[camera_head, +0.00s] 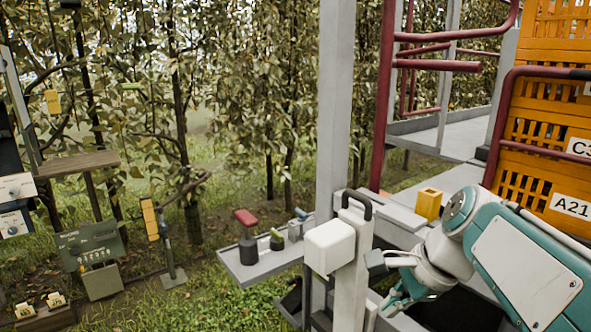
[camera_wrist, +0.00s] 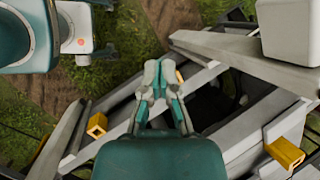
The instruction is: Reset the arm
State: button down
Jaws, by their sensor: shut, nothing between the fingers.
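My arm, teal and white, reaches in from the right edge of the camera_head view and bends downward. My gripper (camera_head: 388,305) hangs at its end, just right of the white box on the grey post, and is partly cut off by that view's lower part. In the camera_wrist view my gripper (camera_wrist: 161,66) points away from the camera, with its teal and grey fingers drawn together at the tips. It is shut and empty. Grey rails and a dark opening (camera_wrist: 213,104) show beyond and beside the fingers. No pear shows in the grip.
A white box (camera_head: 330,247) is fixed on the grey post close to my gripper. A yellow block (camera_head: 428,203) sits on the platform. Orange crates (camera_head: 545,130) stand stacked at right behind red rails. A grey tray (camera_head: 262,268) holds small items. Trees fill the back.

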jog(key=s+f+n+t+h, duration=0.3)
jog(key=s+f+n, duration=0.4)
jog(key=s+n, duration=0.4)
jog(key=n+h, duration=0.1)
jog(key=n, duration=0.3)
jog(key=shift+s+d+n+h, duration=0.15)
jog(key=shift+d+n+h, duration=0.05)
jog(key=shift+n+h, duration=0.1)
